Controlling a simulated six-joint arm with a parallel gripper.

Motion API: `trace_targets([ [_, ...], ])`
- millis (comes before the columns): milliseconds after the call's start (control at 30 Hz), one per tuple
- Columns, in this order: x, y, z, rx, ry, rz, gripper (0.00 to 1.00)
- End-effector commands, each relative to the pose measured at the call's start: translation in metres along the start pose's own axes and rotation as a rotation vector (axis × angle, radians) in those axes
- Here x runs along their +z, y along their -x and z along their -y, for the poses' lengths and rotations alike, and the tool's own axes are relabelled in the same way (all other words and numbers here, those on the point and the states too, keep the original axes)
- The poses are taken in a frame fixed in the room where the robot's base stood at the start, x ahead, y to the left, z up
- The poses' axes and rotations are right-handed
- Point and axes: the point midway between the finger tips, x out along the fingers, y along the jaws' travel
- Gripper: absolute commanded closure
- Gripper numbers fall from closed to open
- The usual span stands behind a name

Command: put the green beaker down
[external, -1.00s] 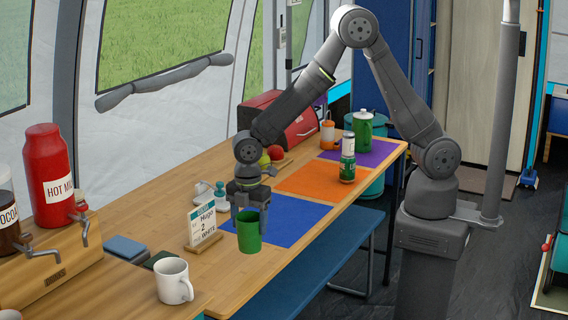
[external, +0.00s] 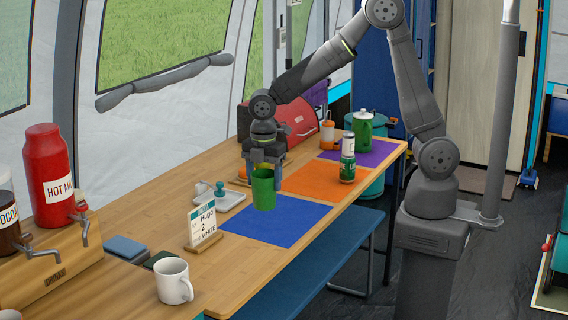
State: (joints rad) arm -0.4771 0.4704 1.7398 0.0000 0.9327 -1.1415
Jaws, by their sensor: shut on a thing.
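The green beaker (external: 263,190) is an open-topped green cup, upright, at the far edge of the blue mat (external: 293,225) in the external view. My gripper (external: 264,167) points down and is shut on the beaker near its rim. The beaker looks held above the table, over the blue mat's far part, but I cannot tell exactly how high its base is.
A name card (external: 203,224) stands left of the blue mat. A white mug (external: 174,281) is in front. The blue mat is mostly clear.

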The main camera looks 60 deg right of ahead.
Motion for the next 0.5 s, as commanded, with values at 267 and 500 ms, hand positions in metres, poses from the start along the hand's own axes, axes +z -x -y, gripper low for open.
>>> trace_targets([
  [267,-0.001,0.074,-0.001,0.007,0.000,-0.003,0.58],
  [500,0.024,0.090,-0.017,0.001,-0.065,0.000,0.58],
])
